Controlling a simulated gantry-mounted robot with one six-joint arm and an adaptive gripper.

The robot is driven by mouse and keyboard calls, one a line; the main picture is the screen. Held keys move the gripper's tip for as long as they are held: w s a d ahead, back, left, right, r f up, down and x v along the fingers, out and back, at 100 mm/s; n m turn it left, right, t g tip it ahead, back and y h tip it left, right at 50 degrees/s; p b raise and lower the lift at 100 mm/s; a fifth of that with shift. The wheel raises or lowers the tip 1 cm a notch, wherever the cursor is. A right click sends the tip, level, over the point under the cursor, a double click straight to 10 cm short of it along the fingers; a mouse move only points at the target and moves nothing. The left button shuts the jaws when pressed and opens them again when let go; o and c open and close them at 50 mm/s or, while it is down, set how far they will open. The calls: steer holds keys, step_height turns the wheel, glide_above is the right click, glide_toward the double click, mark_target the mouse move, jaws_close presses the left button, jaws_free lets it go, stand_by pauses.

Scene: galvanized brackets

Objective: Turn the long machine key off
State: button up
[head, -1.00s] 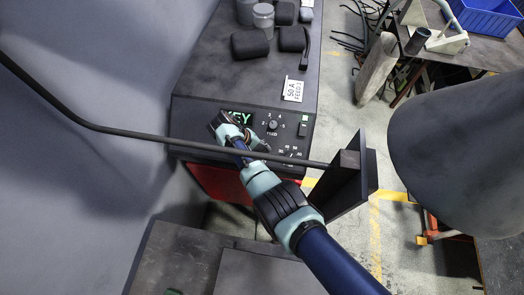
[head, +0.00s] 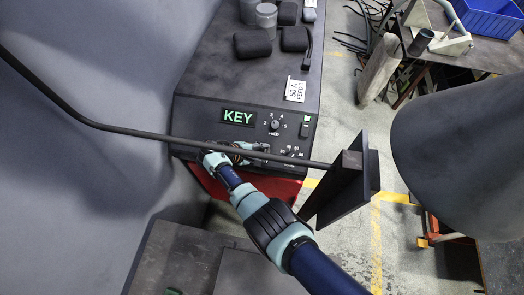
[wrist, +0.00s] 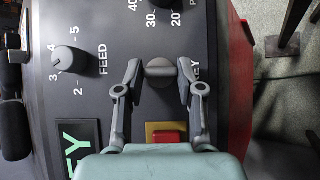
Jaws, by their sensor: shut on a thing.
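The machine key, a grey turn-piece with a flat bar (wrist: 160,72), is on the dark front panel (wrist: 115,105). In the wrist view its bar lies crosswise, from one finger towards the other. My gripper (wrist: 159,78) is shut on it, with one finger at each end of the bar. A label beside it, partly hidden by the right finger, ends in "EY". In the head view my gripper (head: 240,150) is at the panel below the lit green KEY sign (head: 238,117), and the key cannot be made out there.
A red push-button on a yellow plate (wrist: 169,137) sits between my fingers' bases. The FEED knob (wrist: 66,58) is to the left. A dark rod (head: 215,146) crosses the head view in front of the panel. Jars and dark blocks (head: 252,43) stand on the machine top.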

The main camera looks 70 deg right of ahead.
stand_by(0.5)
steer(key=o, duration=1.2)
steer(key=shift+c, duration=0.2)
steer(key=v, duration=1.2)
steer(key=shift+a, duration=0.1)
